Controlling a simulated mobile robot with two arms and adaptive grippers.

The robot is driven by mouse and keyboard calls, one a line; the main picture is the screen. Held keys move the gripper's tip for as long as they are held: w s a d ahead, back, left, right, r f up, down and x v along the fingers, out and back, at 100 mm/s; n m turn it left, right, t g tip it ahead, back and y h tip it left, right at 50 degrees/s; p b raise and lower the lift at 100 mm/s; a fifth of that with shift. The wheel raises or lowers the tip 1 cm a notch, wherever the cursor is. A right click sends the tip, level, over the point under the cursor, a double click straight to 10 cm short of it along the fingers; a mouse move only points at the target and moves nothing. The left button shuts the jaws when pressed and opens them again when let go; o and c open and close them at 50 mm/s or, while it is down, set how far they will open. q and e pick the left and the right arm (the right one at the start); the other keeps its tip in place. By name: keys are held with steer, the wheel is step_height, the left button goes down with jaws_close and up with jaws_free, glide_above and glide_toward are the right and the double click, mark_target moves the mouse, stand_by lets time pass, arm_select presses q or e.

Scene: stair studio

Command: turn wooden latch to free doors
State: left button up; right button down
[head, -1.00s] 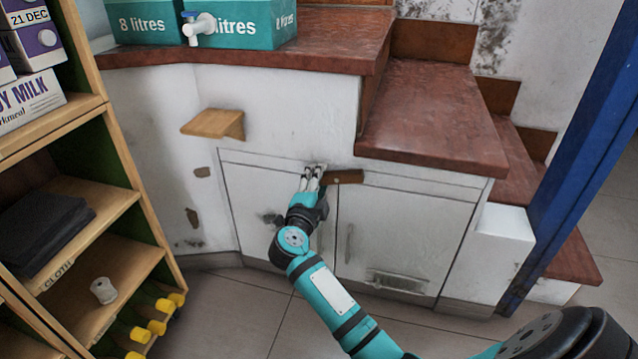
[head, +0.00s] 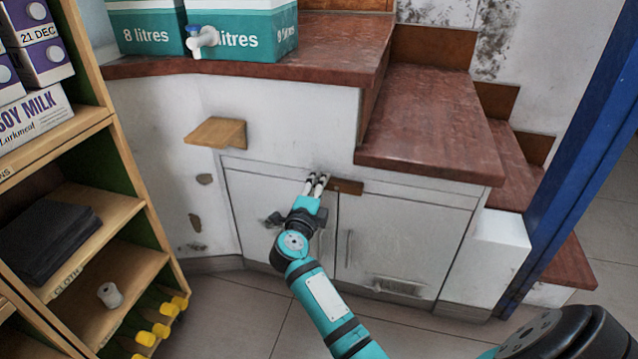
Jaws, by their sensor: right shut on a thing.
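The wooden latch (head: 346,187) is a short dark brown bar lying roughly level across the top of the gap between two white cupboard doors, the left door (head: 262,195) and the right door (head: 405,235). My right gripper (head: 316,181) reaches up from below in front of the left door. Its fingers are shut on the latch's left end, which they partly hide. Both doors look closed. My left gripper is not in view.
A small wooden shelf (head: 216,132) juts from the wall at upper left. A wooden rack (head: 125,205) with cloth and cartons stands at left. Red-topped steps (head: 430,130) rise above the doors. A blue post (head: 570,150) stands at right. The floor before the doors is clear.

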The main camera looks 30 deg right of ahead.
steer(key=c, duration=1)
jaws_free()
steer(key=shift+c, duration=0.2)
steer(key=v, duration=0.7)
steer(key=shift+s+a, duration=0.15)
steer(key=shift+a, duration=0.05)
